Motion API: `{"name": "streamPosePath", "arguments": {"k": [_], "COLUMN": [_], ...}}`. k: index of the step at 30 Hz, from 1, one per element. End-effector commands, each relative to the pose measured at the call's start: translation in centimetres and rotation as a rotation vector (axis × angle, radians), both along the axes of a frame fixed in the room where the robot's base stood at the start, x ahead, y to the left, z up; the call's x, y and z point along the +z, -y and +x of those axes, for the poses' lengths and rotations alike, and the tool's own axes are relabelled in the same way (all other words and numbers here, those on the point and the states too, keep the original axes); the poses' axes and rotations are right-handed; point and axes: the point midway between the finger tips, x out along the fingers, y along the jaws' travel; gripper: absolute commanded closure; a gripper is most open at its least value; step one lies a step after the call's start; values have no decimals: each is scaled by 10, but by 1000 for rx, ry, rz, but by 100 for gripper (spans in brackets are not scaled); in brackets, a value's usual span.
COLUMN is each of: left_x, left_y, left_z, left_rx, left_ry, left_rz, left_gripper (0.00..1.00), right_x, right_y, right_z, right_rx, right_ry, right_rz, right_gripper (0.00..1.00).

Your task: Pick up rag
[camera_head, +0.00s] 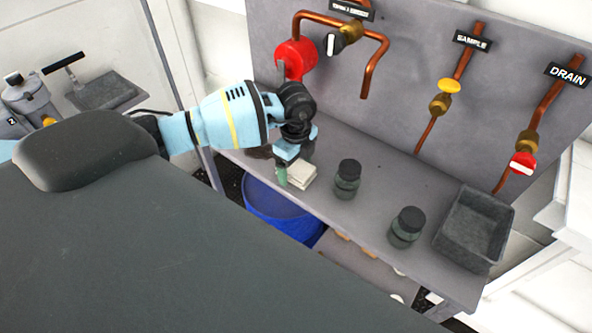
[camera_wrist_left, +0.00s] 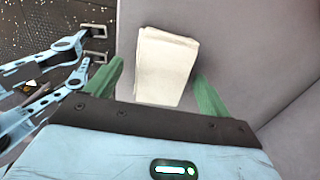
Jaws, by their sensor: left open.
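The rag (camera_head: 298,174) is a folded cream-white cloth lying flat on the grey bench top, left of two dark jars. In the left wrist view the rag (camera_wrist_left: 164,66) lies ahead of and between the green fingertips, with its near edge close to the gripper's dark front. My left gripper (camera_head: 290,178) is open at the rag, with one green finger in front of its left side in the head view. In the left wrist view my left gripper (camera_wrist_left: 158,88) has its fingers apart on either side of the rag, and grips nothing. My right gripper is not seen.
Two dark lidded jars (camera_head: 347,179) (camera_head: 406,227) stand right of the rag, and a grey bin (camera_head: 476,228) stands at the bench's right end. A panel with copper pipes and valves rises behind. A blue drum (camera_head: 280,212) stands below the bench's front edge.

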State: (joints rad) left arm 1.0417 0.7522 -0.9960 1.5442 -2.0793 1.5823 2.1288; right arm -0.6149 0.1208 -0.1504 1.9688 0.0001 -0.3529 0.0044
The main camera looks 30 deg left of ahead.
Motion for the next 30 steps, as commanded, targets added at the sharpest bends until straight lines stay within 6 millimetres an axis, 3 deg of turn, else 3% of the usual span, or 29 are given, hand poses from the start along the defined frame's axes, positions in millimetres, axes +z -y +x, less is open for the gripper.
{"name": "streamPosePath", "arguments": {"k": [2, 13, 23, 30], "left_x": [0, 1, 4, 28], "left_y": [0, 0, 0, 0], "left_z": [0, 0, 0, 1], "left_rx": [0, 0, 0, 1], "left_ry": [0, 1, 2, 5], "left_rz": [0, 0, 0, -2], "left_gripper": [19, 67, 67, 67], "right_x": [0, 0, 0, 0], "right_y": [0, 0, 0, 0], "right_z": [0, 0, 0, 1], "right_rx": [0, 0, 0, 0], "right_ry": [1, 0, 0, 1], "right_rz": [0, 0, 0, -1], "right_gripper": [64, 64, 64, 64]}}
